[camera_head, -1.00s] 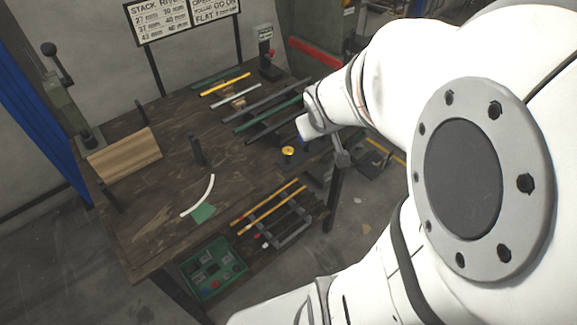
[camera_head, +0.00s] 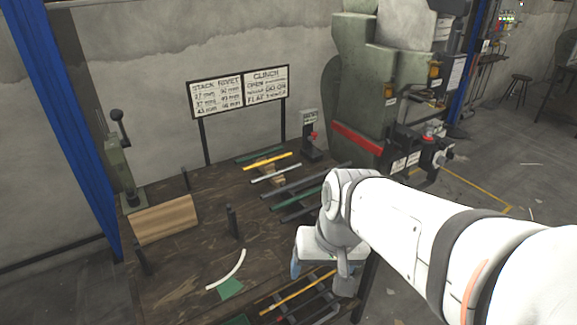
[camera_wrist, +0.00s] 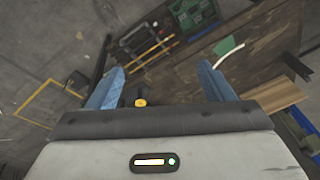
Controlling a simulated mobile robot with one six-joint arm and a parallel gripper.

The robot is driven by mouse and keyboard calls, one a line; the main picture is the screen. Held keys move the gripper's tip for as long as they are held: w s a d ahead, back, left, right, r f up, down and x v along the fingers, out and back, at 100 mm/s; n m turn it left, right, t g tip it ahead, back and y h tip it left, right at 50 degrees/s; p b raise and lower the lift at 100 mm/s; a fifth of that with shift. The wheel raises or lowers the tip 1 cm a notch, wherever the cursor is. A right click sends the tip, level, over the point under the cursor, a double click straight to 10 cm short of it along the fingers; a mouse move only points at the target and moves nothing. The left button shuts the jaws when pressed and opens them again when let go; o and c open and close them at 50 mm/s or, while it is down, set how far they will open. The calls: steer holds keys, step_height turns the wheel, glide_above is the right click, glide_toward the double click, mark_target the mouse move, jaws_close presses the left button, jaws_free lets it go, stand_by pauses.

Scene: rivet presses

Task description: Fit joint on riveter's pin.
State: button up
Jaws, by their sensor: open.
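My gripper (camera_wrist: 161,68) is open and empty, its two blue fingers spread wide over the table in the wrist view. In the head view my gripper (camera_head: 318,268) hangs over the table's front right part. A small yellow round piece (camera_wrist: 140,102) on a dark part shows between the fingers, nearer the left one. It is hidden behind my arm in the head view. A large grey-green press (camera_head: 385,75) with a red bar stands at the back right, apart from my gripper. I cannot tell which piece is the joint, and no pin is clearly visible.
The dark wooden table (camera_head: 190,270) carries several strips, among them a yellow strip (camera_head: 268,161), and a curved white strip (camera_head: 229,272). A lever tool (camera_head: 122,160) and a wooden block (camera_head: 165,218) stand at left. A green tray (camera_wrist: 200,12) shows in the wrist view.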

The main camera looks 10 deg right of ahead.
steer(key=w+d+f+m+t+y+b, duration=0.25)
steer(key=w+f+m+y, duration=0.6)
steer(key=m, duration=0.65)
steer(key=w+d+f+m+t+h+b, duration=0.1)
steer(key=w+d+f+m+t+h, duration=0.1)
steer(key=w+d+m+t, duration=0.45)
steer(key=w+d+f+m+t+h+b, duration=0.2)
steer(key=w+d+f+m+h, duration=0.1)
steer(key=d+m, duration=0.7)
steer(key=shift+n+g, duration=0.3)
steer(key=shift+n, duration=0.35)
steer(key=x, duration=0.7)
steer(key=shift+d+f, duration=0.25)
steer(key=shift+d, duration=0.1)
steer(key=shift+c, duration=0.5)
steer(key=shift+r, duration=0.1)
steer(key=c, duration=1)
